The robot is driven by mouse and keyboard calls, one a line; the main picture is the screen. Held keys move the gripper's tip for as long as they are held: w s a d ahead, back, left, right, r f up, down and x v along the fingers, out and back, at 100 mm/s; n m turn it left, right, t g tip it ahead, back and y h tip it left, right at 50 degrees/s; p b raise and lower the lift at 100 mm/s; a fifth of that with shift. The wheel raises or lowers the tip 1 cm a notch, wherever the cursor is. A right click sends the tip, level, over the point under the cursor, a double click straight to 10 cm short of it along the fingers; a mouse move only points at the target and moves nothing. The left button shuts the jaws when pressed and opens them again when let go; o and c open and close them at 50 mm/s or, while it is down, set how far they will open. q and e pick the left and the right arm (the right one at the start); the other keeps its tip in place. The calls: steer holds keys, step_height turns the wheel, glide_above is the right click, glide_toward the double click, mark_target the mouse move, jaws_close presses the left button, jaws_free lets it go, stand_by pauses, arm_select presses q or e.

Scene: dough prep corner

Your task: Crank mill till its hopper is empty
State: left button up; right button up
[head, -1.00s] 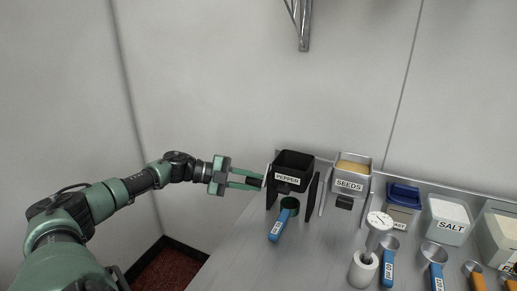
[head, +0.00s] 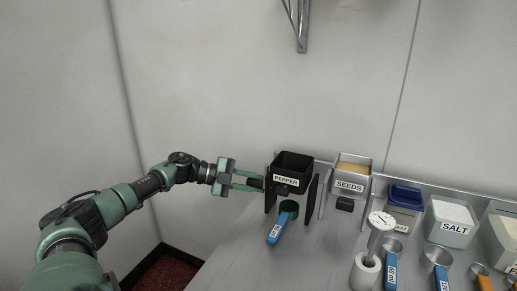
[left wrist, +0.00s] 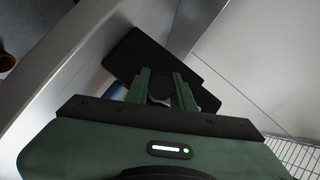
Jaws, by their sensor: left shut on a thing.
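The black mill labelled PEPPER (head: 293,166) stands at the left end of the counter, its open hopper on top. The hopper's inside looks dark, and I cannot tell how much is in it. My left gripper (head: 256,182) is at the mill's left side, shut on the dark crank handle. In the left wrist view the fingers (left wrist: 161,88) close around the dark round crank handle, with the mill's black side plate (left wrist: 138,52) behind. A scoop with a blue handle (head: 277,230) has its green bowl under the mill. My right gripper is out of view.
A grey mill labelled SEEDS (head: 349,186), with tan contents, stands to the right. A dial thermometer (head: 381,220) stands in a white holder in front. The counter's left front is clear.

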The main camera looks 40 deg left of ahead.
arm_select(q)
steer(key=shift+w+a+r, duration=0.1)
steer(key=shift+w+r, duration=0.1)
steer(key=shift+r, duration=0.25)
steer(key=shift+o, duration=0.6)
steer(key=shift+w+a, duration=0.2)
steer(key=shift+w, duration=0.4)
steer(key=shift+c, duration=0.6)
steer(key=shift+w+r, duration=0.1)
steer(key=shift+r, duration=0.05)
steer(key=o, duration=0.8)
steer(key=shift+s, duration=0.2)
steer(key=shift+f, duration=0.2)
